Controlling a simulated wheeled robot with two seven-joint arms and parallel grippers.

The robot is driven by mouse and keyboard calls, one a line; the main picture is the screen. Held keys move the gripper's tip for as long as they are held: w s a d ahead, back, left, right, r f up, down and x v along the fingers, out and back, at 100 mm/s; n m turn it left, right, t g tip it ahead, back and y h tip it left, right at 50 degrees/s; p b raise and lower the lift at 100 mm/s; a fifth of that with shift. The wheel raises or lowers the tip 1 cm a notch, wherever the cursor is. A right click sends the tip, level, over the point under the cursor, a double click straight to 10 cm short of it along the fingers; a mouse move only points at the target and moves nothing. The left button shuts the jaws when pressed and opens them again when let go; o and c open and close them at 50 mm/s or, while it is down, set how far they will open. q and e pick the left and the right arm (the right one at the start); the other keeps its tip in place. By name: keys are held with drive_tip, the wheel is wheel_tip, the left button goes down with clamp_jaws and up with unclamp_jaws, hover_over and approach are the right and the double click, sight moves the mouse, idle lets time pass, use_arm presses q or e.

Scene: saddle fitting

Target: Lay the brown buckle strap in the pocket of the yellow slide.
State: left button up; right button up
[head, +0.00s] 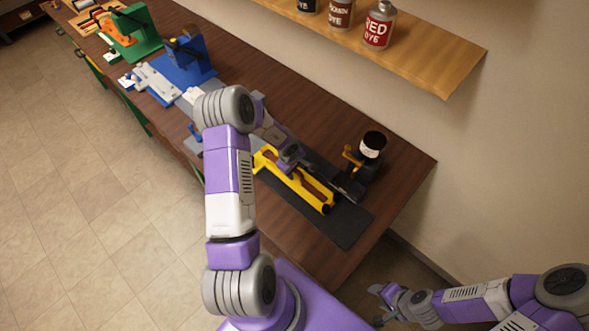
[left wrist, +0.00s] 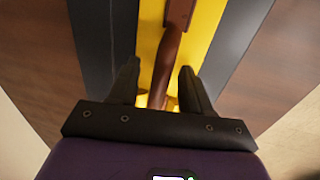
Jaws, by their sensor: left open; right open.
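The yellow slide (head: 326,208) lies on a dark mat on the bench, and it fills the middle of the left wrist view (left wrist: 208,18). The brown buckle strap (left wrist: 172,62) runs lengthwise over the slide, with a wider part at the top of that view. My left gripper (left wrist: 158,68) is open above the slide, its fingers on either side of the strap with gaps showing. In the head view my left gripper (head: 288,158) hides part of the slide. I cannot tell whether the strap lies fully in the pocket. My right gripper (head: 380,303) is open and empty, low beyond the bench end.
A black stand with a dark, white-labelled jar (head: 372,146) is close to the right of the slide. The dark mat (head: 343,226) is bare at its near end. Blue (head: 186,65) and green (head: 137,38) fixtures stand farther along the bench. A wall shelf (head: 430,60) holds dye bottles.

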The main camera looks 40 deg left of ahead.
use_arm(q)
wheel_tip(320, 180, up, 12)
drive_tip(key=s+p, duration=0.2)
drive_tip(key=p, duration=0.1)
drive_tip(key=shift+s, duration=0.2)
